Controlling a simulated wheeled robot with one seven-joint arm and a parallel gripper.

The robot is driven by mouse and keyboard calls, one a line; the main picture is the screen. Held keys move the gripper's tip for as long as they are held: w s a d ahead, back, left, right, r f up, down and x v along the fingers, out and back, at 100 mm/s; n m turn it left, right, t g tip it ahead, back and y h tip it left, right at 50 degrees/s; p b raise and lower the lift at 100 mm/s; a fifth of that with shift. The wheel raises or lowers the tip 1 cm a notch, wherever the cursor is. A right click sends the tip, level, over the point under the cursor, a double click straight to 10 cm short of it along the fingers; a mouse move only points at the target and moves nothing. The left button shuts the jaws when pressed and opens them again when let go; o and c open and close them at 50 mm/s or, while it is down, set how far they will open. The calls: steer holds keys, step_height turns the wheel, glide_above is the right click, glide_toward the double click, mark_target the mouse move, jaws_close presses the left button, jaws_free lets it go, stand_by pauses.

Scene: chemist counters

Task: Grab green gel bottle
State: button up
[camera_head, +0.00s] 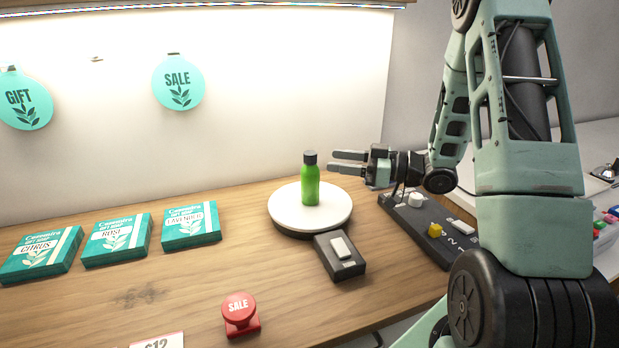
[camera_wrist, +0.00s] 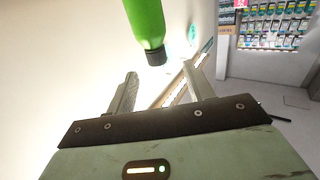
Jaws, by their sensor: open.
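The green gel bottle (camera_head: 310,184) with a dark cap stands upright on a round white turntable (camera_head: 284,216) on the wooden counter. My gripper (camera_head: 331,161) is just right of the bottle's upper part, with its fingers pointing left toward it. The fingers are apart and nothing is between them. In the wrist view the bottle (camera_wrist: 146,22) appears at the top, with its cap pointing down, beyond the fingertips of my gripper (camera_wrist: 160,82). A gap shows between the fingertips and the bottle.
A dark box with a white switch (camera_head: 342,250) sits in front of the turntable. A dark panel with knobs (camera_head: 434,230) lies to the right, under my arm. Teal boxes (camera_head: 190,226) stand at left, and a red SALE stamp (camera_head: 240,312) is at the front. Counter between them is clear.

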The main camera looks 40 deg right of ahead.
mark_target(310, 153)
steer(key=shift+d+p+x, duration=0.2)
steer(key=shift+p+x, duration=0.6)
steer(key=shift+x, duration=3)
steer(key=shift+w+r, duration=0.1)
steer(key=shift+w, duration=0.1)
jaws_close()
